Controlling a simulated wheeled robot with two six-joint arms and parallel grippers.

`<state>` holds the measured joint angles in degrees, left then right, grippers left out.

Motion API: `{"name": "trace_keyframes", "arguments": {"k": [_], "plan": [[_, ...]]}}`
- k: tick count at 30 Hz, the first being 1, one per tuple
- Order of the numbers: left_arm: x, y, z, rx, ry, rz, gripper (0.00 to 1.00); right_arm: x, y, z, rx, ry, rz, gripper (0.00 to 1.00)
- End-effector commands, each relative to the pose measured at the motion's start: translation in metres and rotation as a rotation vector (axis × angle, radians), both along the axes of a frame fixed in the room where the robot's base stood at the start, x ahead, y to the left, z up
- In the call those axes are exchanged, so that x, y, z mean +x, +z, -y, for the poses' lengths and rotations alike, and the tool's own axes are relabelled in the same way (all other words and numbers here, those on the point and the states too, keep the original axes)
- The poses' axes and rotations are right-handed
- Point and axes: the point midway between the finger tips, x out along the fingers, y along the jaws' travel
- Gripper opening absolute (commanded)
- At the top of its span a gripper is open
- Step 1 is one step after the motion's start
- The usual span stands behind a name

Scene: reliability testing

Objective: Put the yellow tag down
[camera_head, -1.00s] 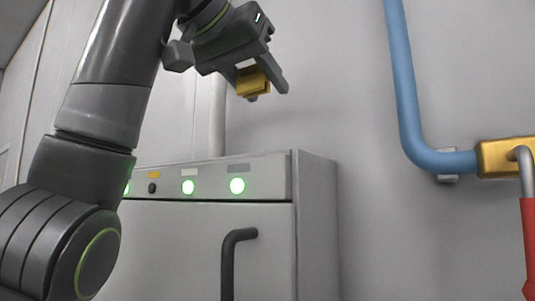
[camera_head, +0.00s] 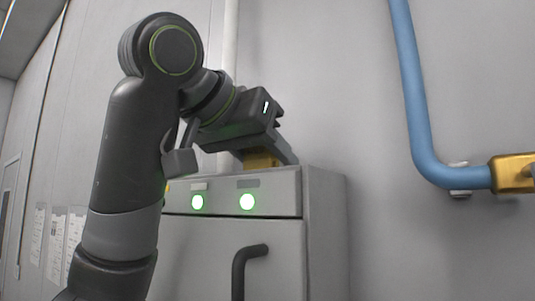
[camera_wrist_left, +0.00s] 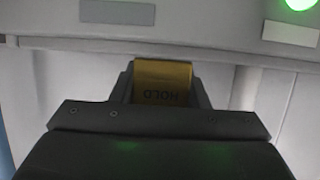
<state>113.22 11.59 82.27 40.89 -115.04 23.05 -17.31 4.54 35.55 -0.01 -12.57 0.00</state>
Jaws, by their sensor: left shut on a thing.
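The yellow tag (camera_head: 260,160) shows as a small yellow block at the top edge of the grey cabinet (camera_head: 322,230). My left gripper (camera_head: 272,157) is shut on it, low over the cabinet top. I cannot tell whether the tag touches the top. The gripper body hides part of the tag in the head view. My right gripper is not in view.
A blue pipe (camera_head: 415,110) with a brass fitting (camera_head: 512,173) runs on the wall at the right. A pale vertical pipe (camera_head: 230,45) stands behind my gripper.

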Motion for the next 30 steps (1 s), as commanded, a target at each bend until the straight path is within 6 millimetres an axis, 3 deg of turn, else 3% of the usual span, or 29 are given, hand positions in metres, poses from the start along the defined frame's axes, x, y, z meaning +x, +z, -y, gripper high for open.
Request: {"name": "trace_keyframes", "arguments": {"k": [12,13,17,30], "plan": [[-0.0001,-0.0059,-0.0001,-0.001,0.0,0.001,0.19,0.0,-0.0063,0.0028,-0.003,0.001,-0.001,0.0],[-0.0002,-0.0039,0.0,-0.001,0.0,0.001,0.45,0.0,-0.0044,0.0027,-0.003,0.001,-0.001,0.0],[-0.0001,-0.0036,-0.0001,-0.001,0.0,0.001,0.62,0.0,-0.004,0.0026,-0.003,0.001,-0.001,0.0],[-0.0001,0.0022,-0.0001,-0.001,0.0,0.001,0.63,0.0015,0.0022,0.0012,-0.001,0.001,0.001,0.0]]}}
